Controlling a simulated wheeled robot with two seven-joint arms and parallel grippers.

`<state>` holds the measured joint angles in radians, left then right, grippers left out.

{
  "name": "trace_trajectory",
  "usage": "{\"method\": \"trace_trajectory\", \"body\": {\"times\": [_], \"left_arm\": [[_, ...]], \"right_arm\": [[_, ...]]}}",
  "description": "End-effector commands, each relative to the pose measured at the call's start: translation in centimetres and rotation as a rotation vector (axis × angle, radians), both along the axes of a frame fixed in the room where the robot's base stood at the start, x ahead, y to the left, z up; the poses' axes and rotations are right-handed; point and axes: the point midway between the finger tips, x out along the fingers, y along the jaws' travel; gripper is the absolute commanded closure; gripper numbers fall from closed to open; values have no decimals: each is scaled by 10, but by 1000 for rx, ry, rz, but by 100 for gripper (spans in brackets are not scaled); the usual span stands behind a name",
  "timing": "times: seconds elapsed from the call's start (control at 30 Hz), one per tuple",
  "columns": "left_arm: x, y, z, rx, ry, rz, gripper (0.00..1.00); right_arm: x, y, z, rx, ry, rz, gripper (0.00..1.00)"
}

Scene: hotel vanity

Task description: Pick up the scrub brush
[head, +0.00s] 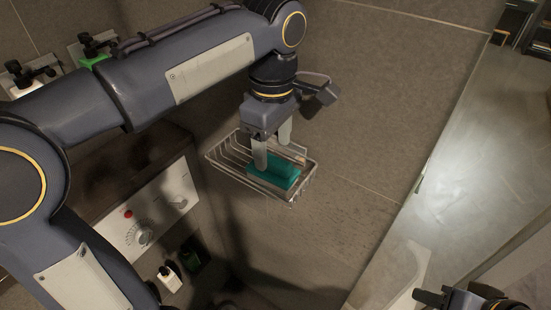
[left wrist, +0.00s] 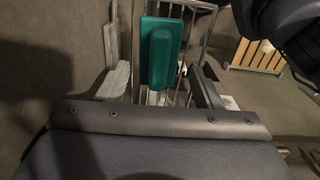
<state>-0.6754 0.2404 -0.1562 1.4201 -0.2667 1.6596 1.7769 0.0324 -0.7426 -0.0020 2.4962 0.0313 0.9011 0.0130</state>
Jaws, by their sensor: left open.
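The scrub brush (head: 283,172) is a teal block lying in a wire basket (head: 226,165) fixed to the tiled wall. My left gripper (head: 273,153) reaches down from above, its two pale fingers open at the brush's far left part. In the left wrist view the brush (left wrist: 162,52) shows between the open fingers (left wrist: 163,88), with gaps to both sides; I cannot tell whether a fingertip touches it. Part of my right arm's end (head: 470,298) shows at the bottom right corner of the head view; its fingers are not clear.
A white panel with a dial (head: 140,235) stands left of the basket. White (head: 22,82) and green (head: 93,55) pump bottles are at the far left. Small bottles (head: 169,278) stand lower down. A wooden slatted piece (left wrist: 256,55) shows in the left wrist view.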

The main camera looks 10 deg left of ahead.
Motion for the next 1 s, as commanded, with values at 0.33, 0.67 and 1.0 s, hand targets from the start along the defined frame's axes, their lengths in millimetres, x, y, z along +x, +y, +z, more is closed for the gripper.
{"method": "trace_trajectory", "body": {"times": [0.33, 0.67, 1.0], "left_arm": [[3, 1, -48, 1, 3, 1, 40], [3, 1, -58, -1, 0, 1, 40], [3, 1, -58, -1, 0, 1, 75]], "right_arm": [[0, 0, 3, 0, 0, 0, 64], [0, 0, 3, 0, 0, 0, 64], [0, 0, 3, 0, 0, 0, 64]]}}
